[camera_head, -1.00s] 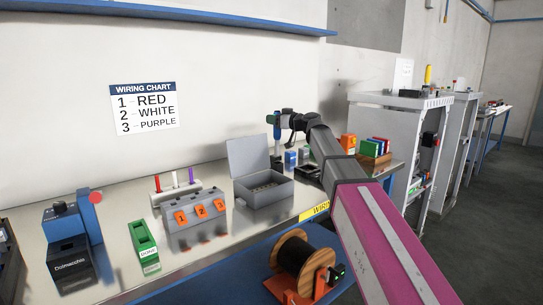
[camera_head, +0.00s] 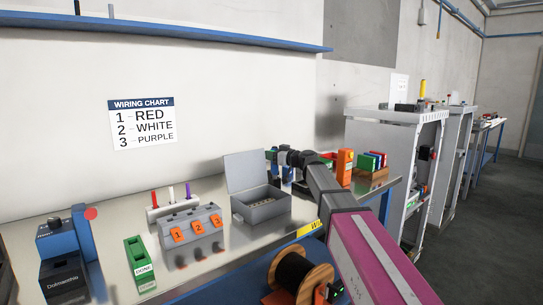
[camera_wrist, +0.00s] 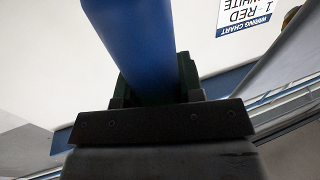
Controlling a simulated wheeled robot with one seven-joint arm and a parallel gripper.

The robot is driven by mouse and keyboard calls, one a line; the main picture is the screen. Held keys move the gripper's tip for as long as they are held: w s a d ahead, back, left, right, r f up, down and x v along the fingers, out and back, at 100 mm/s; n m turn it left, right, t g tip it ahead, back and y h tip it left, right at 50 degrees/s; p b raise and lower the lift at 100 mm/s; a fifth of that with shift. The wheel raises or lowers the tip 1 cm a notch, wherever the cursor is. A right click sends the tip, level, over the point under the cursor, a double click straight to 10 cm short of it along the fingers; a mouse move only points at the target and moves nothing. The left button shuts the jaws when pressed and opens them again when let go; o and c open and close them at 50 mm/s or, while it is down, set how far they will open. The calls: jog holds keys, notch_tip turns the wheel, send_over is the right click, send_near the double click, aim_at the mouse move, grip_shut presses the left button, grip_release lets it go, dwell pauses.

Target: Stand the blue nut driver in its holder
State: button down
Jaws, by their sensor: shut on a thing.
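My gripper (camera_head: 272,157) is at the back of the bench, just right of the grey box's raised lid in the head view. In the wrist view its jaws (camera_wrist: 155,92) are shut on the blue nut driver (camera_wrist: 135,45), whose thick blue handle fills the upper middle. The driver's tip is not visible there. In the head view the driver is small and mostly hidden by my gripper and arm. Small blue parts (camera_head: 287,173) show below the gripper; I cannot tell whether they are the holder or the driver, or whether they touch.
An open grey box (camera_head: 262,212) stands left of my gripper. An orange block (camera_head: 345,167) and a rack of coloured binders (camera_head: 372,166) stand to the right. Left are a numbered grey block (camera_head: 192,236), a green tray (camera_head: 140,264) and a blue device (camera_head: 67,247). A wire spool (camera_head: 300,277) is in front.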

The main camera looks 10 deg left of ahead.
jog(key=c, duration=0.8)
grip_release()
jog(key=shift+f, duration=0.1)
jog(key=shift+o, duration=0.2)
jog(key=v, duration=1.2)
